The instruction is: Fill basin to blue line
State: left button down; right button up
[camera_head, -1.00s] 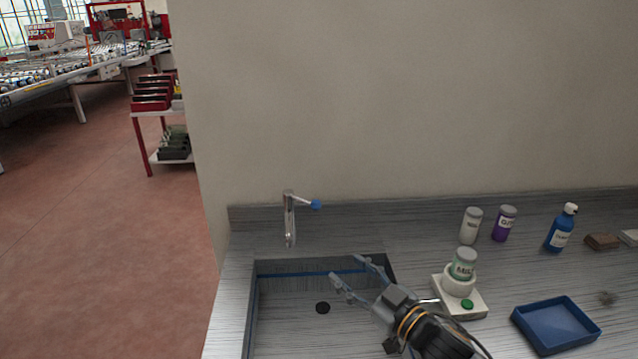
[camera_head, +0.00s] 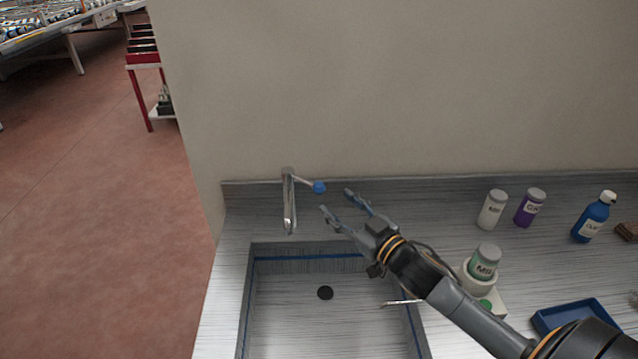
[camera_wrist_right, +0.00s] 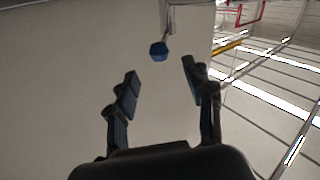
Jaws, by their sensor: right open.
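The sink basin (camera_head: 300,325) is set into the grey counter, with a blue line (camera_head: 305,257) around its upper walls and a dark round drain (camera_head: 325,293) in its floor. No water shows in it. The silver faucet (camera_head: 288,205) stands behind the basin, its spout over the back edge. Its lever ends in a blue knob (camera_head: 319,187), also seen in the right wrist view (camera_wrist_right: 159,51). My right gripper (camera_head: 336,202) is open and empty, just right of and below the knob, apart from it. In the wrist view the knob lies ahead between the fingertips. My left gripper is not in view.
Right of the basin stand a white device with a green-labelled jar (camera_head: 485,262), a white bottle (camera_head: 492,210), a purple bottle (camera_head: 529,207) and a blue bottle (camera_head: 594,217). A blue tray (camera_head: 570,315) lies at the front right. A wall rises behind the counter.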

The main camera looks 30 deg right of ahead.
aim_at(323, 190)
jog(key=w, duration=0.2)
jog(key=w+p, duration=0.1)
jog(key=w, duration=0.1)
jog(key=w+a, duration=0.1)
jog(key=w, duration=0.2)
jog(key=shift+r+p, duration=0.1)
jog(key=shift+p, duration=0.2)
jog(key=shift+w, duration=0.65)
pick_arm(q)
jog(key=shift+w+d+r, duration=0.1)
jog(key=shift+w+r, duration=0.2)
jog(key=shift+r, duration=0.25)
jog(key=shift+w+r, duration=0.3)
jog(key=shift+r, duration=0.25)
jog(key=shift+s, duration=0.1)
pick_arm(e)
jog(key=shift+c, duration=0.2)
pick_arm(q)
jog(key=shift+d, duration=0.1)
pick_arm(e)
grip_shut()
